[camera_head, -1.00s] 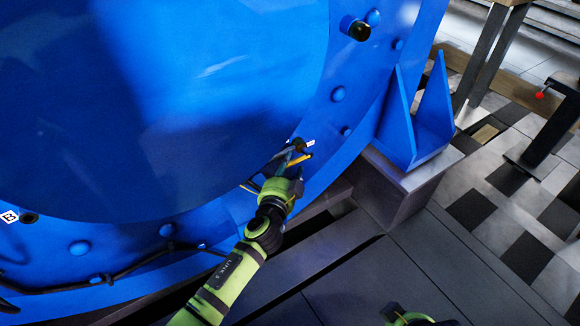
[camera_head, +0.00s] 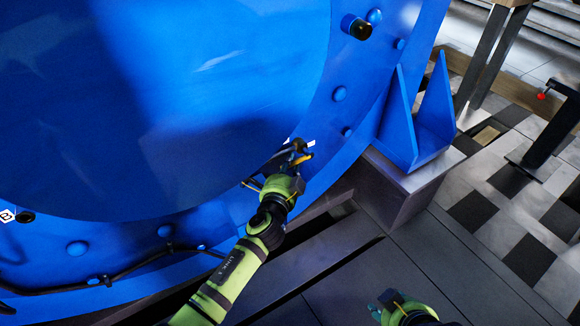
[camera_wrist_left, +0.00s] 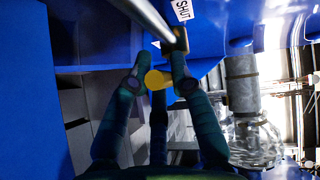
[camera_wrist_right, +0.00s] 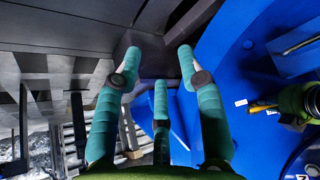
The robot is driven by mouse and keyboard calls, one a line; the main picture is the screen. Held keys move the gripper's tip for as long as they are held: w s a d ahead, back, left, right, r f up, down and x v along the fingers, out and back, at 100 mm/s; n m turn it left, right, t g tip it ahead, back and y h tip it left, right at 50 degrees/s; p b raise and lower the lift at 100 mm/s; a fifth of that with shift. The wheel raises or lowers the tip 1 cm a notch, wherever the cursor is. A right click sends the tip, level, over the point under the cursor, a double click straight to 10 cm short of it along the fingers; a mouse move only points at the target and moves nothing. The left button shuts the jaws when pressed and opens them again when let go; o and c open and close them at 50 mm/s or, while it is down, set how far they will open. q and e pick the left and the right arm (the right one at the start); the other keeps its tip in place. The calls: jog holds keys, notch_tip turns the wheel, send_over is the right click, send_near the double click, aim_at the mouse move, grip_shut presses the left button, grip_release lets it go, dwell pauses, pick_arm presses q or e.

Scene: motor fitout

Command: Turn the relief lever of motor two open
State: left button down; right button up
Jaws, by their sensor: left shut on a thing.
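The relief lever has a yellow grip (camera_wrist_left: 157,78), seen between the fingers in the left wrist view. A silver rod (camera_wrist_left: 155,20) and a brass-coloured block (camera_wrist_left: 179,42) are just beyond it. A white label reading SHUT (camera_wrist_left: 183,10) is on the blue motor face beside them. My left gripper (camera_head: 294,160) is shut on the yellow grip at the lower right of the blue motor (camera_head: 200,120); its hand hides much of the lever in the head view. My right gripper (camera_wrist_right: 160,62) is open and empty, low at the bottom of the head view (camera_head: 395,303).
A blue bracket (camera_head: 432,125) on a grey block (camera_head: 408,185) stands right of my left gripper. A black cable (camera_head: 130,268) runs along the motor's lower rim. A black stand with a red knob (camera_head: 541,96) is farther right. Dark floor plates (camera_head: 370,285) lie below.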

pick_arm(q)
jog(key=shift+f+b, duration=0.15)
jog(key=shift+b, duration=0.95)
pick_arm(e)
jog(key=w+a+r+n+t+y, duration=0.1)
jog(key=w+a+r+t+y, duration=0.1)
jog(key=w+a+r+t, duration=0.45)
pick_arm(q)
jog(key=shift+n+t+b, duration=0.4)
jog(key=shift+b, duration=0.35)
pick_arm(e)
notch_tip(320, 180, up, 13)
jog(key=w+a+n+t+y, duration=0.1)
jog(key=w+t+y, duration=0.1)
jog(key=t, duration=0.4)
jog(key=shift+w+a+r+y, duration=0.15)
jog(key=shift+w+a+y, duration=0.2)
jog(key=shift+y, duration=0.45)
jog(key=shift+d, duration=0.1)
pick_arm(q)
jog(key=c, duration=1.1)
grip_release()
jog(key=shift+f, duration=0.1)
